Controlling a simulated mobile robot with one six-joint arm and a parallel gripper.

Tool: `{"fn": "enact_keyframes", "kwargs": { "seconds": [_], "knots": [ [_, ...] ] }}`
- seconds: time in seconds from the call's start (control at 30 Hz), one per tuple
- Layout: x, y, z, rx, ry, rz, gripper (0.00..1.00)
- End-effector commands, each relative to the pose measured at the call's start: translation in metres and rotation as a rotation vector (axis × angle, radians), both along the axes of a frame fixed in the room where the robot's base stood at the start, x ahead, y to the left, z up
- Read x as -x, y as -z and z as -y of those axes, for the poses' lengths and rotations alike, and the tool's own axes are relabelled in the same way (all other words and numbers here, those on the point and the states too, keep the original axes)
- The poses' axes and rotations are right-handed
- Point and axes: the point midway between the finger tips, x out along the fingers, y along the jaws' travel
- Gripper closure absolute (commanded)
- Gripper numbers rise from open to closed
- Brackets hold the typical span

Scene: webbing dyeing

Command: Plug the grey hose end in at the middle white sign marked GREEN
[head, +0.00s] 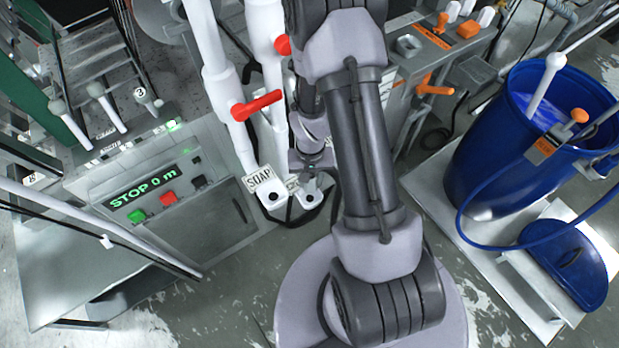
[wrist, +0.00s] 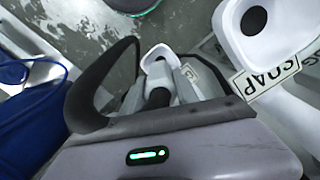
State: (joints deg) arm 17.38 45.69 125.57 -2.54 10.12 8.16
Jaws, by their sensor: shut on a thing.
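My gripper (wrist: 165,90) is shut on the grey hose end (wrist: 159,97), which shows dark between the fingers in the wrist view. The dark hose (wrist: 77,95) loops out to the left of the fingers. A white outlet with a dark hole (wrist: 158,55) lies just beyond the fingertips; I cannot tell whether the hose end touches it. A small white sign (wrist: 190,74) beside it is mostly hidden and its word unreadable. In the head view, my gripper (head: 311,178) is by a partly covered sign (head: 292,184), right of the SOAP sign (head: 259,178).
The SOAP outlet (wrist: 254,20) is close on the right in the wrist view. Red-handled white pipes (head: 228,100) rise behind. A control cabinet (head: 205,225) stands left; a blue drum (head: 488,150) stands right. Bare floor (head: 235,300) lies in front.

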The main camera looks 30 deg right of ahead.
Motion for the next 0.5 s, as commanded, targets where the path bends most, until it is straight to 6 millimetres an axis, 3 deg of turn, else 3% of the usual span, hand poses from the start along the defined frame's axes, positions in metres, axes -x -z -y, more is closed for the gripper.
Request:
{"fn": "enact_keyframes", "kwargs": {
  "seconds": [0.5],
  "knots": [
    [0.0, 0.054, 0.0, 0.0, 0.0, 0.001, 1.0]
  ]
}}
